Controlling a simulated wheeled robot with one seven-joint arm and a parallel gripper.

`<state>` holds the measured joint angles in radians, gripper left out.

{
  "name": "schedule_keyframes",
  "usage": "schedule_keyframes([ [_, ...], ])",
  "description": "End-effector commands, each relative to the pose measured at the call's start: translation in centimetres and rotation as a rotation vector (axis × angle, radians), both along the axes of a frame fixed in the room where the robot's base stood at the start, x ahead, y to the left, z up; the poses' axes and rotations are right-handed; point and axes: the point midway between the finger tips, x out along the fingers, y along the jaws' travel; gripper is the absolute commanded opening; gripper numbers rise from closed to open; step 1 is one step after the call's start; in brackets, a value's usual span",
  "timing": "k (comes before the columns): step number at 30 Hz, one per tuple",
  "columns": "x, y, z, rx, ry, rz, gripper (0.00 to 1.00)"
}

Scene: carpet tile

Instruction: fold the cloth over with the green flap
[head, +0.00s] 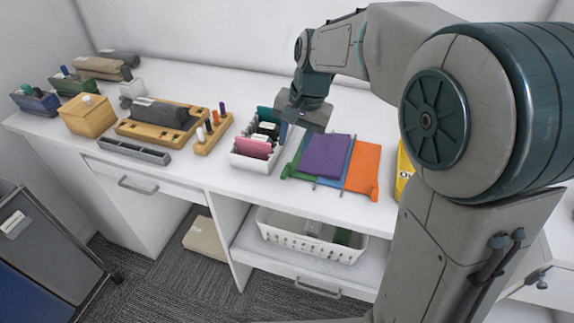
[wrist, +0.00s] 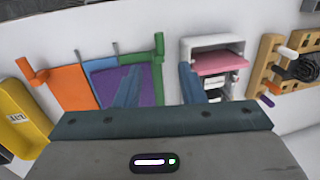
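The cloth lies on the white counter. It has an orange part (head: 364,165), a purple panel (head: 325,156) on top, a narrow blue strip between them and a green flap (head: 294,166) showing along the left side. In the wrist view the orange part (wrist: 62,88), blue part (wrist: 105,82), purple panel (wrist: 140,88) and green flap (wrist: 141,57) run left to right. My gripper (head: 306,112) is above the counter behind the cloth's left end. Its fingers (wrist: 159,72) are apart and empty, with the green edge appearing between them. The height gap is unclear.
A white bin (head: 245,160) with pink and dark items stands close left of the cloth. A wooden holder (head: 212,135) with pens is farther left. A yellow item (head: 404,170) is right of the cloth. A white basket (head: 312,236) sits on the shelf below.

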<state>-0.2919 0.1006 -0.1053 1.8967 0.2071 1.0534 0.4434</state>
Motion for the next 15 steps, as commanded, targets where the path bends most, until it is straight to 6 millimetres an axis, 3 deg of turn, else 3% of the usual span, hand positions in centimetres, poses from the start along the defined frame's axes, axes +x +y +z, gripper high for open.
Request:
schedule_keyframes([
  [6,0.2,0.8,-4.8,-0.002,0.005,0.002,0.36],
  [15,0.5,1.6,-8.9,-0.002,0.001,0.002,0.36],
])
